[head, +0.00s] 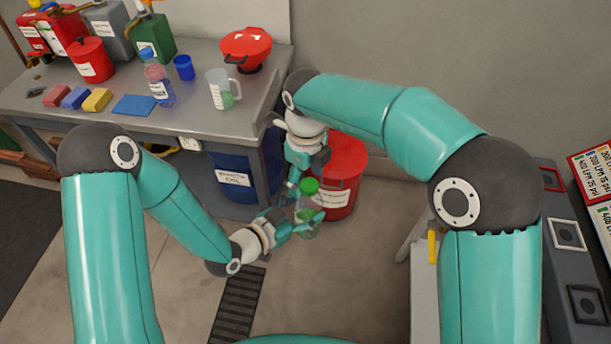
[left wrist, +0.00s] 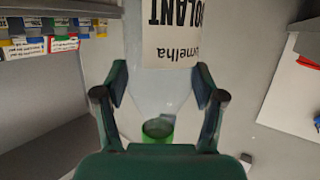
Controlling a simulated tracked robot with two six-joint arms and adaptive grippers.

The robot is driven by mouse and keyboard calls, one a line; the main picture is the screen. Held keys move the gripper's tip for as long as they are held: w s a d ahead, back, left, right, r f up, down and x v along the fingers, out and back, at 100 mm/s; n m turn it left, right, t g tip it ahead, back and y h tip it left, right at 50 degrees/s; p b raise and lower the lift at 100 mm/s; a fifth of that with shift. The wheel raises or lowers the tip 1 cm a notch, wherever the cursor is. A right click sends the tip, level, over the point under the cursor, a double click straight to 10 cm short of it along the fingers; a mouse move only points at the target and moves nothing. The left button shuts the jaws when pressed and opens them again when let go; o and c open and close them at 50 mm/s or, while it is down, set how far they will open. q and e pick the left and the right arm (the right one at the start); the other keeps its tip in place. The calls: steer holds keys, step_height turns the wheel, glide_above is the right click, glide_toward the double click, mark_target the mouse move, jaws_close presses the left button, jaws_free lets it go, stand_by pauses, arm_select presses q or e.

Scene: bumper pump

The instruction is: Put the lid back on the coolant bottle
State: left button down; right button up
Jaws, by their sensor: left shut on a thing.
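The coolant bottle (head: 306,229) is clear with a green tint and stands roughly upright in front of the red bin. My left gripper (head: 298,226) is shut on its body from the left. In the left wrist view the bottle (left wrist: 160,85) is between the fingers, its label upside down; a green ring-like part (left wrist: 158,130) shows near the palm, and I cannot tell if it is the lid. The green lid (head: 310,186) shows at the bottle's top; whether it is seated is unclear. My right gripper (head: 299,187) is beside the lid from above; its fingertips are too small to read.
A workbench (head: 200,118) at the upper left carries a jug (head: 218,90), a blue cup (head: 184,67), another bottle (head: 157,82), sponges and cans. A red bin (head: 345,185) and a blue drum (head: 232,178) stand behind my grippers.

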steer(key=shift+r, duration=2.25)
steer(key=shift+n, duration=0.3)
steer(key=shift+c, duration=0.2)
